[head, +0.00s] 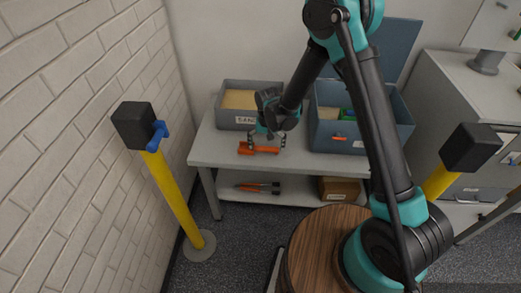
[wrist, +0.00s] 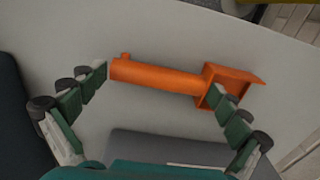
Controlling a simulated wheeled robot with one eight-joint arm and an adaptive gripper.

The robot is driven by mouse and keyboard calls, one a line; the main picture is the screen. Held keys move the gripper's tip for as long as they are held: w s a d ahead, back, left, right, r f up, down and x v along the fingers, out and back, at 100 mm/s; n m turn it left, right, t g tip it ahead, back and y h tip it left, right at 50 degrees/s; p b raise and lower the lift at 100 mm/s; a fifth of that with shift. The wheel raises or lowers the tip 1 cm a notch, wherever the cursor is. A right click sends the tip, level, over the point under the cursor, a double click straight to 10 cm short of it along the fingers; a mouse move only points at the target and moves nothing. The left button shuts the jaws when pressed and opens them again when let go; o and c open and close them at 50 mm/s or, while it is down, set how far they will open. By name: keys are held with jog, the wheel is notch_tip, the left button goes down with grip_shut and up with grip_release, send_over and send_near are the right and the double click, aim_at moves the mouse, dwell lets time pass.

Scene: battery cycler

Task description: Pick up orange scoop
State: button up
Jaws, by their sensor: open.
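The orange scoop (wrist: 165,78) lies on the grey table top (wrist: 160,35) in the wrist view. Its handle runs to the left and its square cup (wrist: 226,87) is at the right. In the head view the scoop (head: 258,149) lies near the table's front edge, in front of the sand bin. My gripper (wrist: 158,85) is open, with its fingers spread on either side of the scoop's length and nothing held. In the head view my gripper (head: 267,137) is just above the scoop and hides part of it.
A grey labelled bin (head: 232,118) with sandy contents stands behind the scoop. Tools (head: 258,187) and a cardboard box (head: 340,188) lie on the lower shelf. Yellow posts (head: 172,195) flank the table.

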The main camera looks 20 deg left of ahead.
jog(key=c, duration=0.9)
jog(key=shift+o, duration=0.2)
jog(key=shift+r, duration=0.15)
notch_tip(320, 180, up, 20)
jog(key=o, duration=0.6)
jog(key=shift+c, duration=0.2)
jog(key=c, duration=0.8)
